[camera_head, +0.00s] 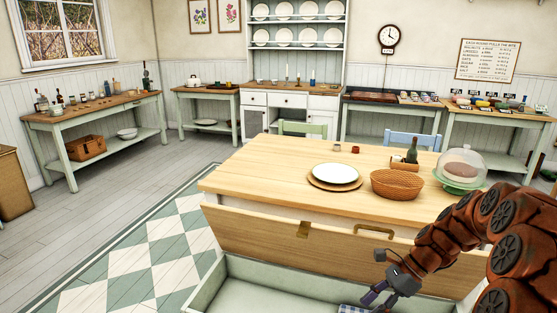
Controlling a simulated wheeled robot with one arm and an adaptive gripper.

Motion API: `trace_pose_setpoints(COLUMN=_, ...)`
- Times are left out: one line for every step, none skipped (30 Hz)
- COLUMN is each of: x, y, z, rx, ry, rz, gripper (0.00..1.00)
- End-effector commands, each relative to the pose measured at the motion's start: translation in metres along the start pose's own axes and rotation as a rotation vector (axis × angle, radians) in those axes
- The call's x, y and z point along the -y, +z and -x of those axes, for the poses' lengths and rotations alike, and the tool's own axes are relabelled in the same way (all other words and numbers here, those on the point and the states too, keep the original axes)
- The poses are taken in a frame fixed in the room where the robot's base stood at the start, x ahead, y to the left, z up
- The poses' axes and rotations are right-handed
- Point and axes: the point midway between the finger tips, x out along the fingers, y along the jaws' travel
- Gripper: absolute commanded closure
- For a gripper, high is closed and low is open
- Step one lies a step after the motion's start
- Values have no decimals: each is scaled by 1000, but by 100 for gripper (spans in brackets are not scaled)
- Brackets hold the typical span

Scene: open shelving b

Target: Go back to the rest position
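My gripper (377,298) is at the bottom of the head view, right of centre, at the end of my rust-red segmented arm, which comes in from the right edge. Its two dark fingers point down and to the left and look apart, with nothing seen between them. It is over an open pale green chest (216,285), in front of the raised wooden lid (260,229). A bit of blue checked cloth (352,309) shows in the chest beside the fingers, partly cut off by the frame edge. I cannot tell whether they touch.
Behind the lid stands a wooden table (265,160) with a white plate (335,174), a wicker basket (397,184), a bottle (412,150) and a glass dome (463,165). Side tables line the walls. The checkered rug (160,247) and floor at left are clear.

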Motion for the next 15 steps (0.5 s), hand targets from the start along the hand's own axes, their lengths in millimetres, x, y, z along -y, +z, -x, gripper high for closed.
trace_pose_setpoints(x=-10, y=11, z=-4, rx=-19, ry=15, rz=60, gripper=56)
trace_pose_setpoints(x=-16, y=16, z=-6, rx=-30, ry=25, rz=95, gripper=56)
trace_pose_setpoints(x=-23, y=23, z=-6, rx=-46, ry=35, rz=142, gripper=56)
trace_pose_setpoints(x=-29, y=28, z=-7, rx=-59, ry=43, rz=178, gripper=56)
trace_pose_setpoints(x=-35, y=32, z=-9, rx=-70, ry=54, rz=213, gripper=56)
trace_pose_setpoints(x=-43, y=38, z=-12, rx=-85, ry=69, rz=258, gripper=56)
trace_pose_setpoints(x=-50, y=42, z=-13, rx=-96, ry=79, rz=292, gripper=56)
trace_pose_setpoints(x=-56, y=46, z=-14, rx=-109, ry=88, rz=327, gripper=56)
trace_pose_setpoints(x=-64, y=50, z=-16, rx=-124, ry=101, rz=372, gripper=56)
trace_pose_setpoints(x=-70, y=53, z=-18, rx=-135, ry=112, rz=405, gripper=56)
trace_pose_setpoints(x=-77, y=56, z=-19, rx=-146, ry=122, rz=439, gripper=56)
trace_pose_setpoints(x=-86, y=60, z=-21, rx=-160, ry=137, rz=482, gripper=56)
trace_pose_setpoints(x=-93, y=62, z=-23, rx=-171, ry=150, rz=515, gripper=56)
trace_pose_setpoints(x=-100, y=64, z=-24, rx=-183, ry=161, rz=548, gripper=56)
trace_pose_setpoints(x=-108, y=67, z=-25, rx=-200, ry=174, rz=592, gripper=56)
